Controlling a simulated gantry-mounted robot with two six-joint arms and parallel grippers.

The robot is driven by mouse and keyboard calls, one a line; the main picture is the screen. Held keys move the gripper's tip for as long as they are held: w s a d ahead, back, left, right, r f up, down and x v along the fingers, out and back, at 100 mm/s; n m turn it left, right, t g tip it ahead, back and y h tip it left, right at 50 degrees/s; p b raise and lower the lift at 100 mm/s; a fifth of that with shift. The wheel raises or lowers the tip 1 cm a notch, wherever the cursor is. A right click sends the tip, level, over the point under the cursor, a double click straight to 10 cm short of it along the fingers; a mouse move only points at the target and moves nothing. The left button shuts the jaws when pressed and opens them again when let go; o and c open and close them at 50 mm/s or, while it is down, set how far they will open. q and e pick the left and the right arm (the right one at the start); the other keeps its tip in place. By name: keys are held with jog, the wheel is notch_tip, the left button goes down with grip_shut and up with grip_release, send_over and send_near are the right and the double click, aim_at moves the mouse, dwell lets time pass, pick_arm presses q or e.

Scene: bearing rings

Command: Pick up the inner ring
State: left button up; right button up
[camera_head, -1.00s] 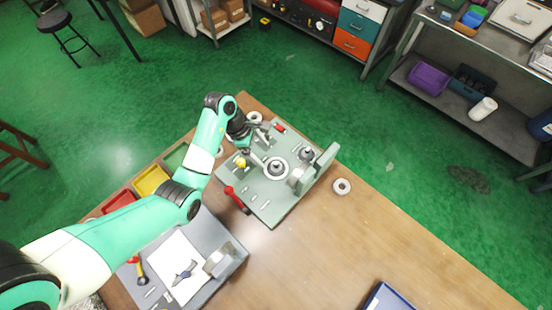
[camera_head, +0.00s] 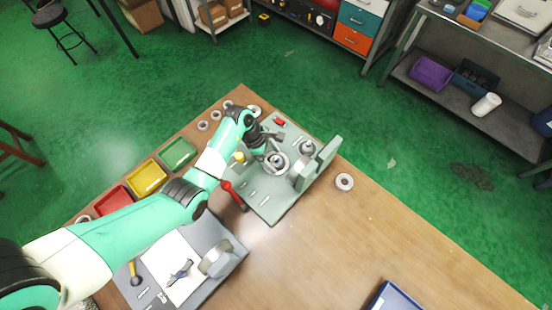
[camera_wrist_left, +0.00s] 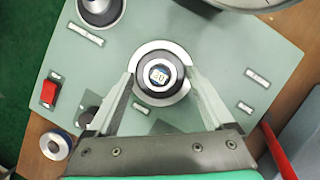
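A pale metal ring (camera_head: 276,166) lies on the grey-green fixture plate (camera_head: 262,205), around a dark round post. In the left wrist view the ring (camera_wrist_left: 161,99) circles the dark post, whose light top carries a small label. I cannot tell which part is the inner ring. My left gripper (camera_head: 272,150) is over this ring. In the left wrist view its two fingers (camera_wrist_left: 160,80) are apart, one on each side of the ring, tips near its outer edge. Whether they touch it is unclear. My right gripper is not in view.
An upright grey-green block (camera_head: 327,153) stands at the plate's right side. A red handle (camera_head: 234,195) is at its left edge. Another ring (camera_head: 344,182) lies on the table at right, and several more lie beyond the green tray (camera_head: 178,153). The table front right is mostly clear.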

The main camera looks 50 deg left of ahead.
pick_arm(q)
grip_shut()
dwell(0.3)
jog(key=shift+r+p, duration=0.35)
jog(key=shift+r, duration=0.3)
notch_tip(320, 180, up, 3)
jog(key=shift+d+f+p, duration=0.15)
jog(key=shift+p, duration=0.5)
jog(key=s+d+r+p, duration=0.5)
jog(key=s+d+r, duration=0.4)
jog(key=d, duration=0.1)
jog(key=shift+s, duration=0.25)
